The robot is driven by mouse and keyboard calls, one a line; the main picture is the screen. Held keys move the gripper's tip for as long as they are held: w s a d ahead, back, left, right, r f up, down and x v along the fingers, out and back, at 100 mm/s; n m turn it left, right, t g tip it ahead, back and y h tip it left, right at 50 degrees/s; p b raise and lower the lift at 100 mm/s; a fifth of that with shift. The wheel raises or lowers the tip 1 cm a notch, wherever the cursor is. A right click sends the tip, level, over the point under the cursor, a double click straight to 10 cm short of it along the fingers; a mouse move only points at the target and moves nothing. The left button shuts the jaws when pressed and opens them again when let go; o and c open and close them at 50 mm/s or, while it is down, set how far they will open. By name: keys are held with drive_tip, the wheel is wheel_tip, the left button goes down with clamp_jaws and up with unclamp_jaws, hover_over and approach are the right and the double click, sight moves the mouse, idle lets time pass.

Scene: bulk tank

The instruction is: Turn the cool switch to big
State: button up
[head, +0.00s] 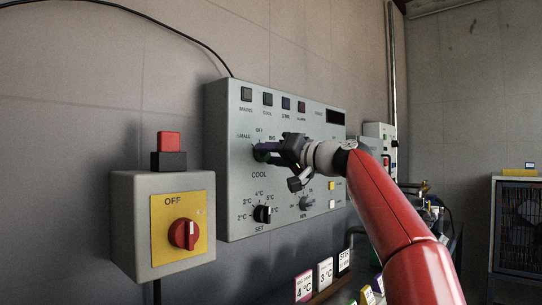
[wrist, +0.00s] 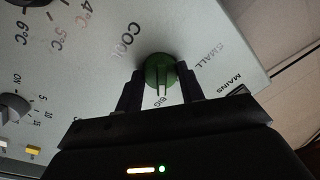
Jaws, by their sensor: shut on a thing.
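The cool switch is a round green knob (head: 259,156) on the grey control panel (head: 232,110), above the COOL label. Around it are the labels SMALL, OFF and BIG. My gripper (head: 268,151) reaches it from the right and hides most of it. In the wrist view the green knob (wrist: 160,69) sits between the two dark fingers of my gripper (wrist: 160,86), which is shut on it. The BIG label shows between the fingers, below the knob. I cannot tell for sure which mark the knob points to.
Below are the black SET dial (head: 263,214) and a second dial (head: 305,204). Indicator lamps (head: 267,99) line the panel top. A grey box with a red OFF switch (head: 184,234) stands at left. Small signs (head: 304,286) stand below the panel.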

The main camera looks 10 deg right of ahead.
idle(0.4)
drive_tip(key=o, duration=1)
drive_tip(key=b+v, duration=0.3)
drive_tip(key=v, duration=0.4)
drive_tip(key=shift+s+d+b, duration=0.25)
drive_tip(key=shift+s+b, duration=0.05)
drive_tip(key=shift+s, duration=0.05)
